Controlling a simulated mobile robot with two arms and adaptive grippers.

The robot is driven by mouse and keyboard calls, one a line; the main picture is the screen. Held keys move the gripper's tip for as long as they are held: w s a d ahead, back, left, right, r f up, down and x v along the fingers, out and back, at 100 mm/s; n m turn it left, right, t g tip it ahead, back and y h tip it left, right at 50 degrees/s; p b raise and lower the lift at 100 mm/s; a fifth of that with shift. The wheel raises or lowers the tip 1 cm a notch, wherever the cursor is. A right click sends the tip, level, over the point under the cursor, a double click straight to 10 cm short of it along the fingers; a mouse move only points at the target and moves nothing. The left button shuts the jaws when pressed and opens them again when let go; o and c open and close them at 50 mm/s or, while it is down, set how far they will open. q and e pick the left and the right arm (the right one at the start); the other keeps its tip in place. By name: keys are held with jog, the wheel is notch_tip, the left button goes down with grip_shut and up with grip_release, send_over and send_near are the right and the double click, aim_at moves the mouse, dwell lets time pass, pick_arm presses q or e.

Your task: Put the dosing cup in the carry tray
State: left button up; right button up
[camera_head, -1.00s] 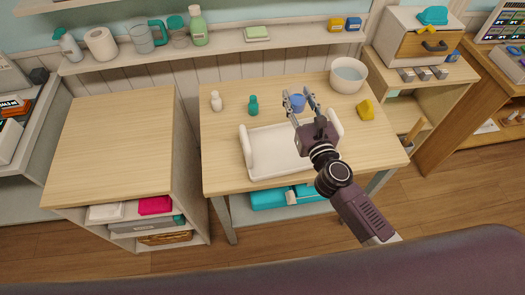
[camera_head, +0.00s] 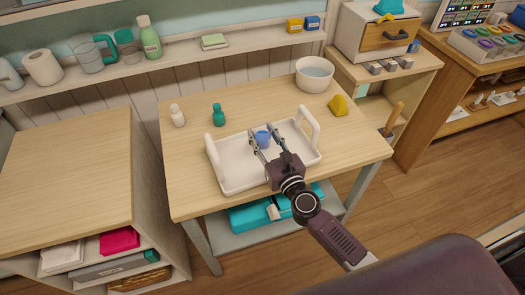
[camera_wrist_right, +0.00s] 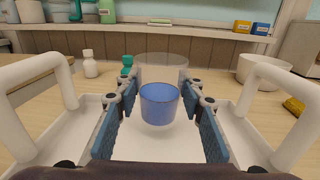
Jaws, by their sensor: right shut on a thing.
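The blue dosing cup (camera_head: 262,138) is upright between the fingers of my right gripper (camera_head: 265,144), which is shut on it. In the right wrist view the cup (camera_wrist_right: 160,103) shows between the two finger pads. The white carry tray (camera_head: 240,182) lies on the table, with a raised handle at its left and right ends. The cup and fingers are over the tray's inside, toward its far side. I cannot tell whether the cup touches the tray floor. My left gripper is not in view.
A small white bottle (camera_head: 178,116) and a teal bottle (camera_head: 218,115) stand behind the tray at left. A white bowl (camera_head: 314,75) and a yellow wedge (camera_head: 338,105) are at the right. The wooden table (camera_head: 180,190) is bare left of the tray.

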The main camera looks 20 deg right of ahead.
aim_at(263, 145)
jog(key=shift+f+b, duration=1.5)
jog(key=shift+f, duration=0.75)
jog(key=shift+f, duration=0.15)
jog(key=o, duration=1.2)
jog(key=s, duration=0.3)
jog(key=s+b, duration=0.1)
jog(key=s, duration=0.3)
jog(key=s+d+b, duration=0.1)
jog(key=s, duration=0.2)
jog(key=shift+s+d, duration=0.1)
jog(key=shift+s, duration=0.25)
jog(key=shift+s+d+b, duration=0.1)
jog(key=shift+s+b, duration=0.25)
jog(key=shift+s, duration=0.3)
